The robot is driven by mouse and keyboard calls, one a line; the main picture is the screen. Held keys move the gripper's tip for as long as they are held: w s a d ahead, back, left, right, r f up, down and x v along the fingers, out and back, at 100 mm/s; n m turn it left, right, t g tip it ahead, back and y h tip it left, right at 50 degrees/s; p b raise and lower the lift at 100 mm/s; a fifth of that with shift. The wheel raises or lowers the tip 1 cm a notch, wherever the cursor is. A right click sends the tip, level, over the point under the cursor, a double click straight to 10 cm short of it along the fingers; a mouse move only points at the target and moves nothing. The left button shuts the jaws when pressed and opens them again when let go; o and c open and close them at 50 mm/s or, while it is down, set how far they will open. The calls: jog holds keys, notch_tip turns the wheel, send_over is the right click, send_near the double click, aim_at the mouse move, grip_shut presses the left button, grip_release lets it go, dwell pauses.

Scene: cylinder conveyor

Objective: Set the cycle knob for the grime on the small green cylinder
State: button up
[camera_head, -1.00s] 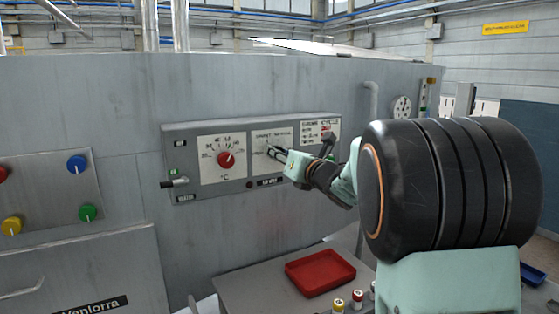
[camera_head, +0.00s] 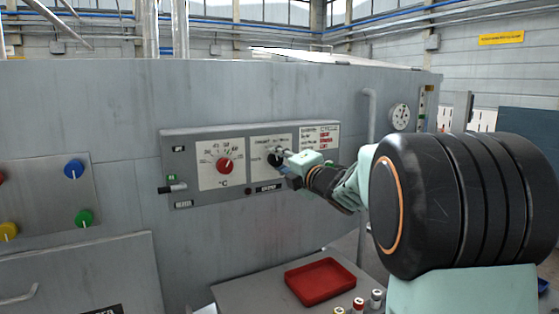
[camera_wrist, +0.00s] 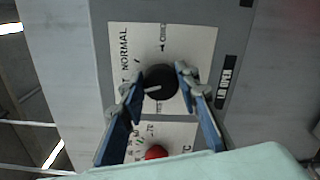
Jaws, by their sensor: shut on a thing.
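The cycle knob is black and round (camera_head: 275,159), on a white dial card on the grey control panel. In the wrist view the knob (camera_wrist: 160,82) shows a pale pointer line toward the picture's left, with "NORMAL" printed beside it on the card. My gripper (camera_wrist: 160,78) is shut on this knob, one blue-grey finger on each side; in the head view my gripper (camera_head: 281,157) reaches it from the right. A printed chart headed "CYCLE" (camera_head: 321,136) is right of the dial, partly covered by my gripper. I cannot make out a small green cylinder.
A red temperature knob (camera_head: 225,166) is left of the cycle knob. A lever handle (camera_head: 172,187) sticks out at the panel's left. Below are a red tray (camera_head: 320,282) and several small capped cylinders (camera_head: 358,304) on a table. Coloured knobs (camera_head: 83,217) are far left.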

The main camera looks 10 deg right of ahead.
jog(key=m+p, duration=0.2)
jog(key=m, duration=0.4)
jog(key=shift+m, duration=0.3)
jog(key=m+p, duration=0.1)
jog(key=m, duration=0.2)
jog(key=shift+f+m, duration=0.1)
jog(key=shift+m, duration=0.2)
jog(key=m+p, duration=0.2)
jog(key=m, duration=0.1)
jog(key=shift+m, duration=0.3)
jog(key=m+p, duration=0.2)
jog(key=m, duration=0.1)
jog(key=shift+a+m, duration=0.1)
jog(key=shift+m, duration=0.2)
jog(key=shift+a+f+m+p, duration=0.1)
jog(key=shift+m+p, duration=0.8)
jog(key=shift+m, duration=1.1)
jog(key=shift+s, duration=0.1)
jog(key=o, duration=1.2)
jog(key=shift+c, duration=0.2)
